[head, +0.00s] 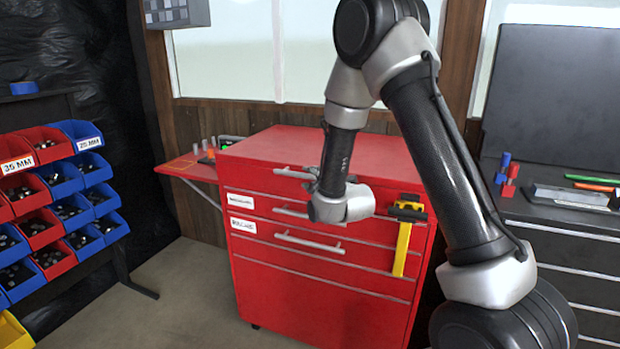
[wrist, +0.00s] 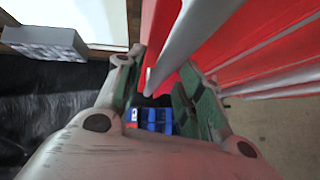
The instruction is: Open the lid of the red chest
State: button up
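The red chest (head: 300,285) stands in the middle of the head view. Its flat lid (head: 270,150) looks closed. A silver bar handle (head: 292,173) runs along the upper front edge, partly hidden by my arm. My gripper is mostly hidden behind my wrist in the head view, close to the upper front of the chest. In the wrist view, my gripper (wrist: 158,72) has its green-padded fingers apart. A grey bar (wrist: 190,42) reaches between them, with visible gaps at the pads. I cannot tell for certain which handle it is.
More handles (head: 310,243) cross the drawers below. A yellow and black tool (head: 402,250) hangs on the chest's front right. A red side shelf (head: 190,168) juts out left. Bins (head: 60,180) stand at far left and a dark cabinet (head: 560,235) at right. Floor is clear front left.

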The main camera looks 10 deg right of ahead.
jog(key=shift+x, duration=0.9)
grip_shut()
